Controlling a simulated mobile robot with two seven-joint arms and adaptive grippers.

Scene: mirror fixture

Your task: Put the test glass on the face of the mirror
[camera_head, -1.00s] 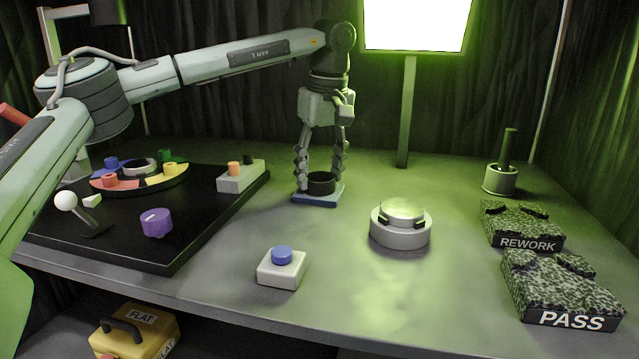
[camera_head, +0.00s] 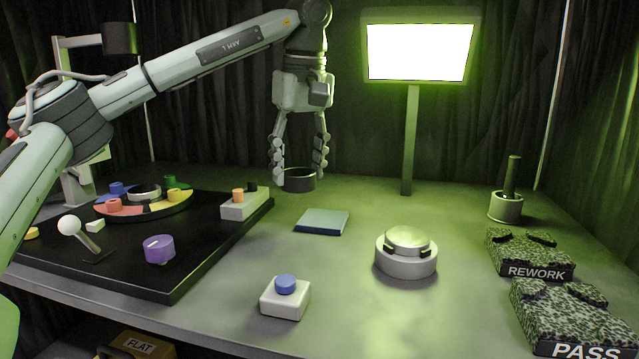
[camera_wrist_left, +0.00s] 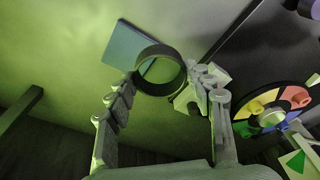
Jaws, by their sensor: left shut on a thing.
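The test glass appears to be the dark ring (camera_head: 300,184) in my left gripper (camera_head: 299,176). The gripper is shut on it, one finger at each side, and holds it above the bench behind a blue pad (camera_head: 322,222). The left wrist view shows the ring (camera_wrist_left: 158,92) between the fingers (camera_wrist_left: 161,78), with the blue pad (camera_wrist_left: 121,45) beyond it. The mirror (camera_head: 408,237) is a pale round disc facing up in a light grey round mount (camera_head: 405,267) with dark clips, to the right of the gripper. Nothing rests on its face. My right gripper is out of view.
A lit screen on a post (camera_head: 411,140) stands behind the mirror. A black panel (camera_head: 200,262) with coloured controls lies at left. A blue-button box (camera_head: 284,298) is at the front. REWORK (camera_head: 530,255) and PASS (camera_head: 570,318) blocks and a handled pot (camera_head: 506,207) are at right.

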